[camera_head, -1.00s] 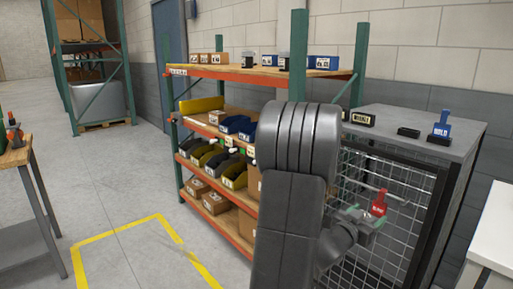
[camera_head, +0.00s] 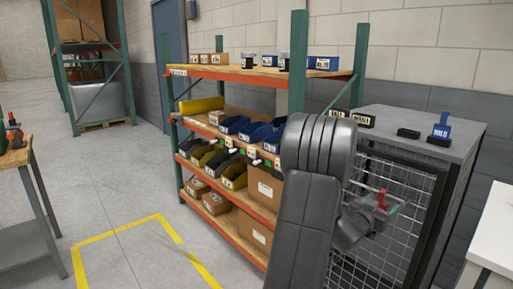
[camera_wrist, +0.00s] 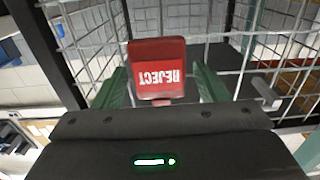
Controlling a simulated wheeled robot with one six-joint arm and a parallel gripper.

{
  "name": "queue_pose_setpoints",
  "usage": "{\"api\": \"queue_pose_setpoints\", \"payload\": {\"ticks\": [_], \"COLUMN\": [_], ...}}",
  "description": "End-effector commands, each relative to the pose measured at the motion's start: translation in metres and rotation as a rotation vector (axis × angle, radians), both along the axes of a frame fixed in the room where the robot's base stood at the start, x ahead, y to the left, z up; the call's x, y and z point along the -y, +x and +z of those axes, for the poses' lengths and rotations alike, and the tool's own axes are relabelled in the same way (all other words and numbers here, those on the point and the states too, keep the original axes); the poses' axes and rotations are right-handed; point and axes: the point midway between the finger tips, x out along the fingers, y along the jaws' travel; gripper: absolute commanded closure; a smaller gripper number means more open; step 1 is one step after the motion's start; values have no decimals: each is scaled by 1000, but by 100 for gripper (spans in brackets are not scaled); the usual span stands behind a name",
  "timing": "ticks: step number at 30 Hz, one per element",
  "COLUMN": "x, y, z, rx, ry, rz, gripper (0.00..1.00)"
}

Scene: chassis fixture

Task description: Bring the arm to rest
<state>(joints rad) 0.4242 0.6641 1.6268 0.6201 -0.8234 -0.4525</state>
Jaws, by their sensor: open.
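My gripper (camera_head: 382,209) is at the wire mesh front of the grey cage (camera_head: 400,236), right of centre in the head view. In the wrist view, the two green fingers of my gripper (camera_wrist: 159,75) stand apart. A red tag marked REJECT (camera_wrist: 158,60) shows upside down between them, with gaps visible on both sides. The tag's lower end is hidden behind the gripper body, so I cannot tell what it rests on. The red tag (camera_head: 382,198) also shows small beside the fingers in the head view.
A shelf rack (camera_head: 262,73) with bins and boxes stands left of my arm. The cage top (camera_head: 420,122) carries dark holders and a blue HOLD tag (camera_head: 441,128). A white table (camera_head: 494,232) is at right. Floor inside the yellow line (camera_head: 150,255) is clear.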

Motion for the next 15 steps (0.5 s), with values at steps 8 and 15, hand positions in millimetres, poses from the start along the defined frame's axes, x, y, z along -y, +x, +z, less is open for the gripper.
{"api": "queue_pose_setpoints", "payload": {"ticks": [8,15], "x": [-27,-64], "y": [-22,-53], "z": [10,10], "rx": [2,0], "ry": [1,0], "rz": [3,4], "gripper": [33,33]}}
